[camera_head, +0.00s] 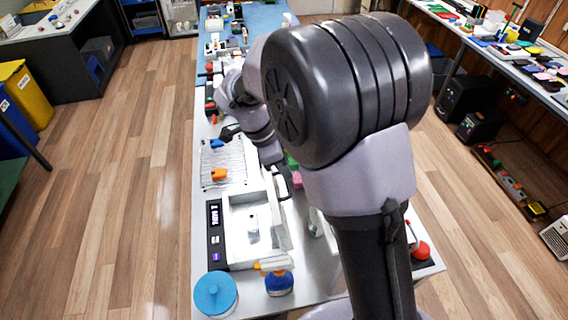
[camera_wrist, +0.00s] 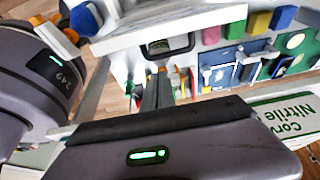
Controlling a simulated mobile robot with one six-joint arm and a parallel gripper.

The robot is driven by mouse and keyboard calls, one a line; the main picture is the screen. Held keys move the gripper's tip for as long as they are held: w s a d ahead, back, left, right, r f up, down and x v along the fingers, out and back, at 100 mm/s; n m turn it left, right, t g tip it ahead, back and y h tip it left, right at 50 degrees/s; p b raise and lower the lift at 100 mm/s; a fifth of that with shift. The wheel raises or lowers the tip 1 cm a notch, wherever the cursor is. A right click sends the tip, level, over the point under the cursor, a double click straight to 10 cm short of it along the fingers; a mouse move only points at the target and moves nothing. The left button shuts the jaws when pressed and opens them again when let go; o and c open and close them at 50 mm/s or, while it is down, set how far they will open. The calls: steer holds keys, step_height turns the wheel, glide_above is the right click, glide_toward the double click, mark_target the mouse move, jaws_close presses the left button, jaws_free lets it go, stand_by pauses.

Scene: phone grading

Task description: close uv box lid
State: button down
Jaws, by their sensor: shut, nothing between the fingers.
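The UV box (camera_head: 215,240) is a white open tray with a dark display panel on its left side, on the bench in the head view. Its lid (camera_head: 276,215) stands raised along the right side. A small pale object (camera_head: 252,228) lies inside the box. In the wrist view my gripper (camera_wrist: 159,82) is shut and empty, its dark fingers pointing toward a dark loop handle (camera_wrist: 168,46) below a white slab, which looks like the lid. I see a gap between fingertips and handle. In the head view my arm mostly hides the fingers.
A wire rack (camera_head: 222,165) with an orange and a blue item stands behind the box. Several coloured blocks (camera_wrist: 258,22) and a nitrile glove box (camera_wrist: 285,118) lie close to my gripper.

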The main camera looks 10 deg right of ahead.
steer(key=b+x, duration=0.1)
steer(key=x, duration=0.6)
steer(key=shift+s+f, duration=0.1)
